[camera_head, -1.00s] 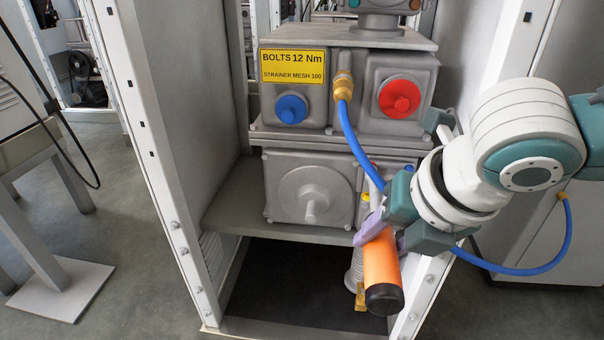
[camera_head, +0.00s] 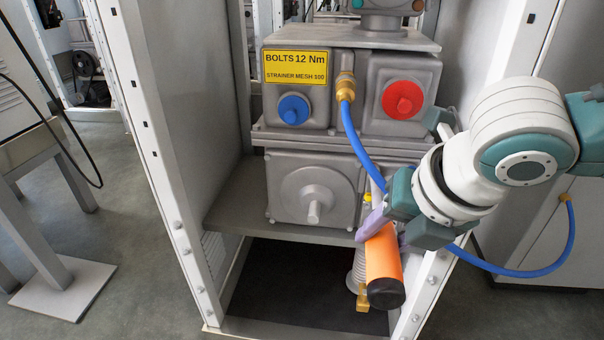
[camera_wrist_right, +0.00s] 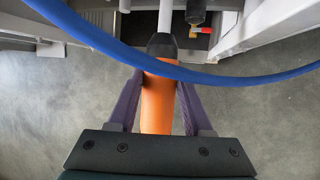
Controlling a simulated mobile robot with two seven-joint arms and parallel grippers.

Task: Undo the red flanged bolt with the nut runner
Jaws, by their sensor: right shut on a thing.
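The nut runner has an orange grip (camera_head: 383,262) with a black end cap, and a slim grey shaft partly hidden by my gripper. My right gripper (camera_head: 376,228) is shut around the orange grip, low in front of the frame's right side. In the right wrist view the orange grip (camera_wrist_right: 158,105) lies between the two purple fingers, with a grey shaft beyond it. A red round part with a raised middle (camera_head: 403,99) sits on the upper right housing. I cannot tell if it is the red flanged bolt. The tool is apart from it. My left gripper is out of view.
A blue hose (camera_head: 357,140) hangs from a brass fitting in front of the housings and crosses the right wrist view. A blue round part (camera_head: 293,109) is below the yellow label (camera_head: 295,67). White posts (camera_head: 165,170) flank the bay. A ribbed hose (camera_head: 357,268) is behind the tool.

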